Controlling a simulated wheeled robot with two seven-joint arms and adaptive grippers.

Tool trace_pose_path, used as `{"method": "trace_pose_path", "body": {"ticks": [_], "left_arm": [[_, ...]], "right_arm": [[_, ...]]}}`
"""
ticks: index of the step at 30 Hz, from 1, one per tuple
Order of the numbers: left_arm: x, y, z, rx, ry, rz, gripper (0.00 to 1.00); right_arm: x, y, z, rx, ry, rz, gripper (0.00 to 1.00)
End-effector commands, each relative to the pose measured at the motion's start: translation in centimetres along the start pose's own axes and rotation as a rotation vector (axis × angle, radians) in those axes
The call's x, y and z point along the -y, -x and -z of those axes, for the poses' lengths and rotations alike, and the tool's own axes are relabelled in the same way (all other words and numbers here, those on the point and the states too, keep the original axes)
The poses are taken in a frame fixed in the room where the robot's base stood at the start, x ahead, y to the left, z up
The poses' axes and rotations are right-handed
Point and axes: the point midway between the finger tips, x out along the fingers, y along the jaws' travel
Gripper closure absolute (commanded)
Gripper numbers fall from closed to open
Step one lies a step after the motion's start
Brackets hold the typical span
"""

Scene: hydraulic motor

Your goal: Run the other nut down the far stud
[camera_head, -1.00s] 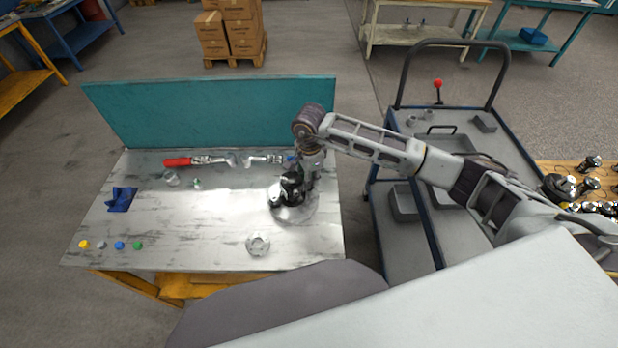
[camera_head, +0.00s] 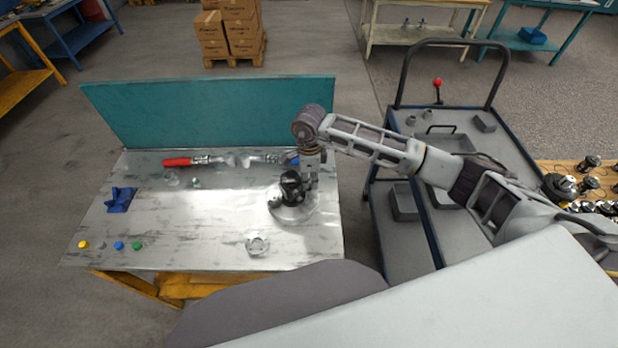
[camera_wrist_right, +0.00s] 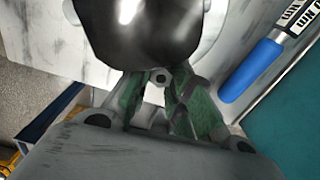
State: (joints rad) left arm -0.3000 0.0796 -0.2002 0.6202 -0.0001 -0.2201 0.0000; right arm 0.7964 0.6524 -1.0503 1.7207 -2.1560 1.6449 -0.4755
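The black hydraulic motor (camera_head: 291,184) stands on a pale round base (camera_head: 291,214) at the right of the workbench. In the right wrist view its glossy dark body (camera_wrist_right: 150,28) fills the top. My right gripper (camera_head: 308,184) is at the motor's right side, pointing down. In the wrist view its two green-padded fingers (camera_wrist_right: 158,88) flank a small round metal piece with a dark centre (camera_wrist_right: 158,77), which looks like a nut or stud end. I cannot tell whether the fingers touch it. The far stud is not clearly distinguishable. My left gripper is not in view.
A red-handled tool (camera_head: 178,162) lies along the bench's back, before a teal panel (camera_head: 210,115). A blue handle (camera_wrist_right: 252,70) lies near the gripper. A metal ring part (camera_head: 257,243) sits at the front. The bench's middle is clear. A trolley (camera_head: 405,235) stands right.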

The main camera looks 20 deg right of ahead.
Motion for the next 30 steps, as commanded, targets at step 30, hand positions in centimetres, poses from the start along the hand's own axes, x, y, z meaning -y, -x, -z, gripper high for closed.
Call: {"method": "trace_pose_path", "body": {"ticks": [30], "left_arm": [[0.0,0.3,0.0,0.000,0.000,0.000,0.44]], "right_arm": [[-0.1,1.6,-0.8,0.013,0.007,0.004,0.70]]}}
